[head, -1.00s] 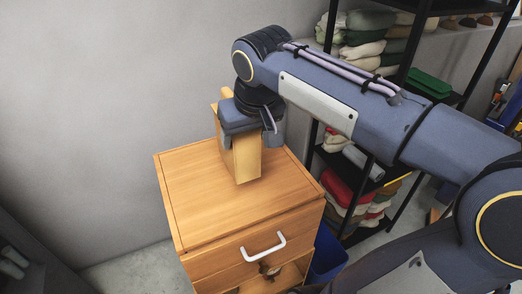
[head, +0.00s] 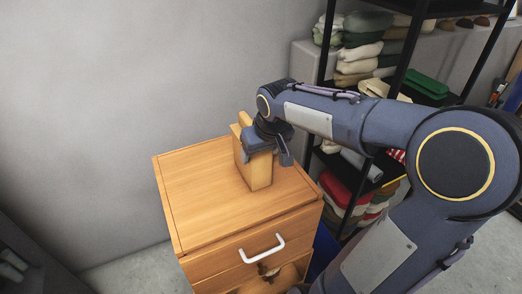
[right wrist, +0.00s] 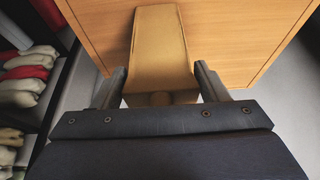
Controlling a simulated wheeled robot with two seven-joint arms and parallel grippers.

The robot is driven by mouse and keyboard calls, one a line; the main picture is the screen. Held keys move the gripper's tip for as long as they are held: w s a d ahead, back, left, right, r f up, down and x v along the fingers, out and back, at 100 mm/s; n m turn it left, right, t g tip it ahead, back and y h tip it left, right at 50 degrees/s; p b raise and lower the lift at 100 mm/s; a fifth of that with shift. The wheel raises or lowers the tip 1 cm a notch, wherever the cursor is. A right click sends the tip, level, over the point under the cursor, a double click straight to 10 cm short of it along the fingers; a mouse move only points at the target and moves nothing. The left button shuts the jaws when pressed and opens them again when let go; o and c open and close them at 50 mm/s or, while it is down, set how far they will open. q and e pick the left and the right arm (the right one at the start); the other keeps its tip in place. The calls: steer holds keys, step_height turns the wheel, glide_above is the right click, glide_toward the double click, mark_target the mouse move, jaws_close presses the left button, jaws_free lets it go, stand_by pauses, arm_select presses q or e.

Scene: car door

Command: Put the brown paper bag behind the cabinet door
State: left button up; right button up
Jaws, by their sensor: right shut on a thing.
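The brown paper bag (head: 257,173) is a tall tan block shape over the top of the wooden cabinet (head: 195,190), near its back right. My right gripper (head: 267,147) is shut on the bag near its upper end; the right wrist view also shows the bag (right wrist: 160,45) between the two fingers (right wrist: 162,85). I cannot tell whether the bag's base touches the cabinet top. The cabinet has a closed drawer with a white handle (head: 262,249) and an open compartment (head: 240,288) below, holding a small dark brown item (head: 268,270). No door leaf is clearly visible. My left gripper is out of view.
A black shelf rack (head: 400,75) with folded cloths (head: 362,50) and a green item (head: 427,85) stands right of the cabinet. A grey wall (head: 100,100) is behind. The left and front of the cabinet top are clear.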

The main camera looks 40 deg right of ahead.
steer(key=shift+f, duration=0.1)
steer(key=shift+f, duration=0.15)
steer(key=o, duration=1.2)
